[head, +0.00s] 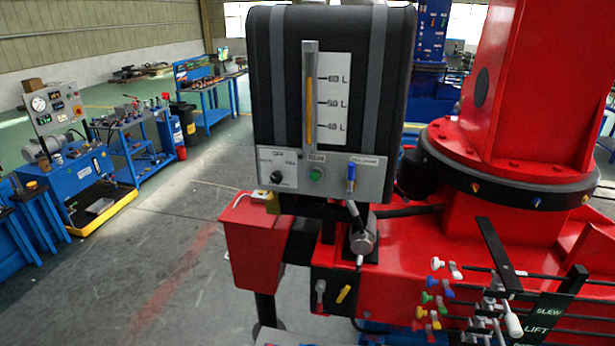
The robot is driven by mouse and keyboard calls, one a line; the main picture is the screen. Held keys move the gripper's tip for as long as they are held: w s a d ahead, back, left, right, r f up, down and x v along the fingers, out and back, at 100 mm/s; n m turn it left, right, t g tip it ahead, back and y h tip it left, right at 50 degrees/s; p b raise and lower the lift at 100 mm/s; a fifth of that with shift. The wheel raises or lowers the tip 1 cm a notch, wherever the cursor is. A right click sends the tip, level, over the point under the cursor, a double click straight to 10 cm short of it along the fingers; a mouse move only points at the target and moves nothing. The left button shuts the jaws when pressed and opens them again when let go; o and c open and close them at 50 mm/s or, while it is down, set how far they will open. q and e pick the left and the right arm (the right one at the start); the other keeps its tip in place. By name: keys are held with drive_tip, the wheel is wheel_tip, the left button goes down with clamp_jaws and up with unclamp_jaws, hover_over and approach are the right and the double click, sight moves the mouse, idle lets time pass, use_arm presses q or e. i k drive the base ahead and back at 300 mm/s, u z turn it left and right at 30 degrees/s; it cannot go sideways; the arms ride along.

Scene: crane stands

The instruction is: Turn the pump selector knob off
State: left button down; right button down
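The black selector knob (277,177) sits on a white plate at the left of a grey control panel (330,189), low on the front of a black tank (275,95). Small lettering is printed above the knob on both sides, too small to read surely. The way the knob points cannot be told clearly. A green button (316,174) is right of the knob, and a blue-handled valve (351,178) is further right. Neither of my grippers shows in the head view.
Below the tank are a red box (254,243) and a metal valve with a lever (362,238). Several coloured levers (437,300) and rods stand at the lower right beside the red crane column (530,80). Open floor (160,260) lies to the left, with blue workbenches (80,175) beyond.

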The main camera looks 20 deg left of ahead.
sight(275, 177)
drive_tip(key=u, duration=1.3)
